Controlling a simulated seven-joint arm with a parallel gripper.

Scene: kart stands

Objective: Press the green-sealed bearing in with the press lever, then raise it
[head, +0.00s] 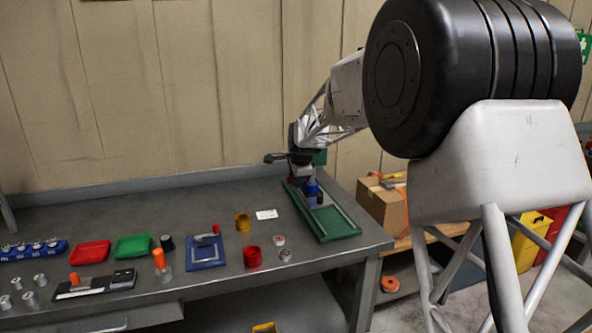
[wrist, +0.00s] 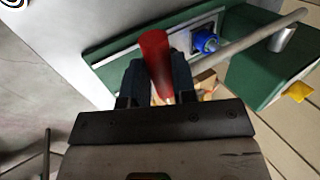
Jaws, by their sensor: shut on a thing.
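The green press (head: 335,222) stands at the right end of the bench, its base running toward the front edge. The press lever is a grey rod (wrist: 250,42) with a red grip (wrist: 155,52). My gripper (wrist: 157,82) is shut on the red grip. In the head view my gripper (head: 297,172) is over the far end of the press, small and partly hidden. A blue part (wrist: 206,41) sits on the press beside the rod; it also shows in the head view (head: 311,188). I cannot make out the green-sealed bearing.
Left of the press are a white card (head: 266,214), a yellow cup (head: 242,223), a red cup (head: 251,257) and two small rings (head: 285,254). Further left are a blue tray (head: 206,262), a green bin (head: 133,246) and a red bin (head: 90,254). A cardboard box (head: 383,205) stands behind right.

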